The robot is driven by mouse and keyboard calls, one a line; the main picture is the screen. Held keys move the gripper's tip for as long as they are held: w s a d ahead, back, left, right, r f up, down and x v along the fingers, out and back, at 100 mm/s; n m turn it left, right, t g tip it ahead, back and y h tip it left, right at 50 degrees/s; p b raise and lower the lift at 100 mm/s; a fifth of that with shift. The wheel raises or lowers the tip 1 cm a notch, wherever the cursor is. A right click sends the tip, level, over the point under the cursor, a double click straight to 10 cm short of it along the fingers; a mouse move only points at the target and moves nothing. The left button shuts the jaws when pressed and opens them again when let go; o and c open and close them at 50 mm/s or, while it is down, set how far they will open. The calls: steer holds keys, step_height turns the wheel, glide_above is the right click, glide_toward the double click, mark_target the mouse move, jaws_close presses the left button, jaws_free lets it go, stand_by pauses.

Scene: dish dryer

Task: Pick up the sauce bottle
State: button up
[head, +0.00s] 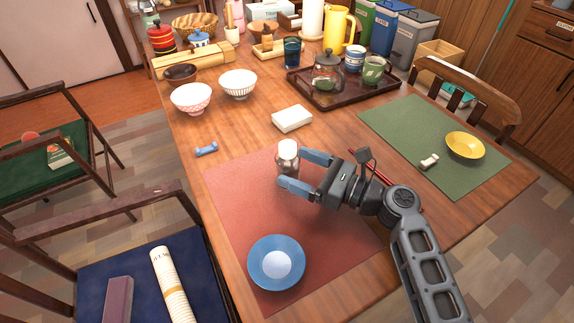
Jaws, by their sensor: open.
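The sauce bottle (287,162), small with a white cap and a darker body, stands upright on the red placemat (228,200), near its back edge. My gripper (287,171) comes in from the right with two blue fingertips. The fingers are open, one behind and one in front of the bottle, so the bottle stands at or between the tips. I cannot tell whether either finger touches it.
A blue plate (276,262) lies on the red mat in front. A white block (292,118) and a small blue rest (206,149) are nearby. A dark tray (300,85) with a teapot and cups stands behind. The green mat (400,125) holds a yellow bowl (465,145).

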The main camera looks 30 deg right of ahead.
mark_target(280, 159)
steer(key=x, duration=0.5)
steer(key=shift+s+a+r, duration=0.15)
steer(key=shift+a+r, duration=0.05)
steer(key=shift+r, duration=0.05)
steer(key=shift+c, duration=0.2)
steer(key=c, duration=1.1)
steer(key=shift+c, duration=0.2)
steer(key=shift+r, duration=0.2)
